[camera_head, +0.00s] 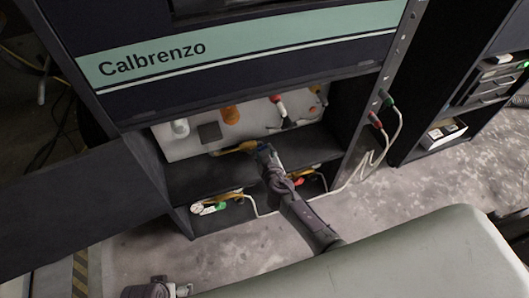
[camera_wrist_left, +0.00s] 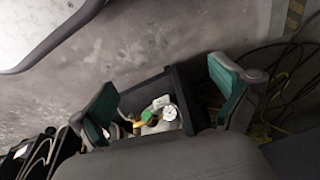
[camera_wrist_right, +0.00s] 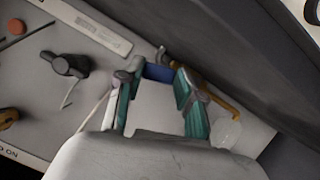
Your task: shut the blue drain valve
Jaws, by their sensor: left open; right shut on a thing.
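The blue drain valve handle (camera_wrist_right: 158,72) shows in the right wrist view as a short blue bar between my right fingertips. My right gripper (camera_head: 264,151) reaches into the open cabinet bay and is shut on this handle, at the end of a yellow pipe (camera_head: 235,147). The fingers hide part of the handle and the valve body. In the right wrist view the yellow pipe (camera_wrist_right: 222,101) runs to the right of the fingers. My left gripper (camera_wrist_left: 165,98) is open and empty, well away from the valve; part of that arm shows at the bottom of the head view.
The bay's back panel carries an orange knob (camera_head: 231,115), a white knob (camera_head: 180,127) and a black knob (camera_wrist_right: 65,65). A gauge (camera_head: 197,208) with yellow fittings sits on the lower shelf. White hoses (camera_head: 358,176) hang at the right. An open dark door (camera_head: 70,205) stands at the left.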

